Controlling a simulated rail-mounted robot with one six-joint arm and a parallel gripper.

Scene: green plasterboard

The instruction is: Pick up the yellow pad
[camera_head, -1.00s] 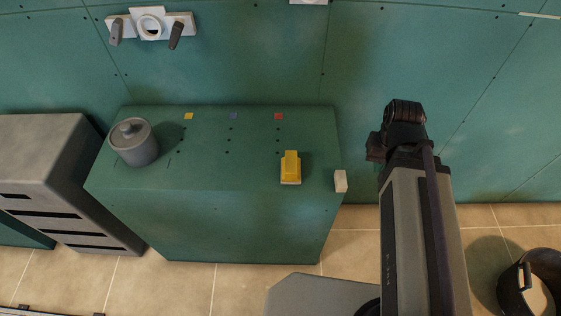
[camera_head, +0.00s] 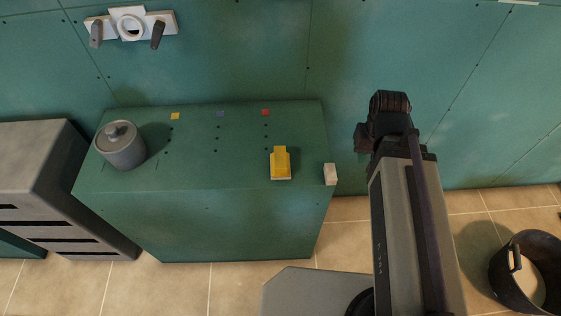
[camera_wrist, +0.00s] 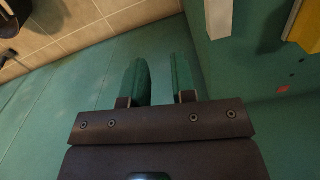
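The yellow pad (camera_head: 280,160) is a yellow block with a narrower raised part on a pale base. It stands on the green cabinet top (camera_head: 190,170), near the front right. In the wrist view part of a yellow thing on a pale base, likely this pad (camera_wrist: 304,28), shows at the upper right edge. My gripper (camera_wrist: 158,62) is open, with its two fingers apart and nothing between them. It is apart from the pad, off to the side of the cabinet. In the head view my arm stands right of the cabinet and I cannot make out the fingers.
A white block (camera_head: 330,174) sits at the cabinet's right front corner. A grey lidded pot (camera_head: 121,149) stands at the left. Flat yellow (camera_head: 175,116), blue (camera_head: 220,114) and red (camera_head: 265,112) squares lie along the back. A dark bin (camera_head: 530,270) stands on the floor at right.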

